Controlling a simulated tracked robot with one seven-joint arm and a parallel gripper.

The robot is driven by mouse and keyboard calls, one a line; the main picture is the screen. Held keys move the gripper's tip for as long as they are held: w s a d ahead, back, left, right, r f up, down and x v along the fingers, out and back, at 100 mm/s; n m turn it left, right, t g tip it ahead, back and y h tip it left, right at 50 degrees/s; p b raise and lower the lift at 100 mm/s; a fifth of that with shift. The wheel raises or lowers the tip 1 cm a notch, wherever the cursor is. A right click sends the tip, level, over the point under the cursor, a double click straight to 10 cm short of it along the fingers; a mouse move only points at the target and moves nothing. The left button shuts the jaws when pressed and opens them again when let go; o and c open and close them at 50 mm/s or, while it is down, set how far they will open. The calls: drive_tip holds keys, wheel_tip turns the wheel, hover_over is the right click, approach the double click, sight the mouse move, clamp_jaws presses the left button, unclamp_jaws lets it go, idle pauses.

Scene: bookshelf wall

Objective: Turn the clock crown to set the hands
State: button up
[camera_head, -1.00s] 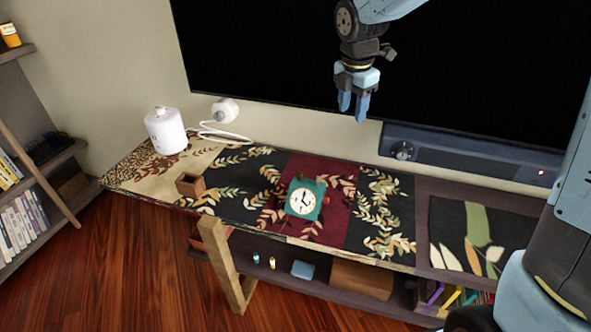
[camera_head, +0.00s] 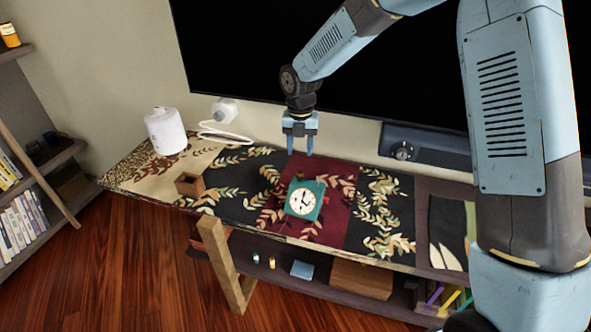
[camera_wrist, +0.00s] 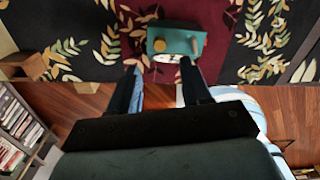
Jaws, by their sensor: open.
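The teal clock (camera_head: 305,199) stands on the dark red part of the patterned runner, its cream dial facing the front of the table. A small red part shows at its right side in the head view. In the wrist view the clock's teal case (camera_wrist: 176,41) is seen from above, with a round tan knob (camera_wrist: 159,45) on it and a red part at the right; the dial is mostly cut off from sight. My gripper (camera_head: 300,153) is open and empty, pointing down above and behind the clock. Its two fingers (camera_wrist: 160,88) show in the wrist view, apart from the clock.
A small open brown box (camera_head: 190,184) stands left of the clock. A white cylindrical device (camera_head: 165,131) stands at the back left. The large black screen (camera_head: 250,50) and a dark soundbar (camera_head: 430,150) are behind. The runner around the clock is clear.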

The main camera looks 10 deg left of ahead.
sight(300, 173)
wheel_tip(300, 173, down, 9)
drive_tip(key=shift+f, duration=0.1)
idle(0.3)
drive_tip(key=shift+c, duration=0.3)
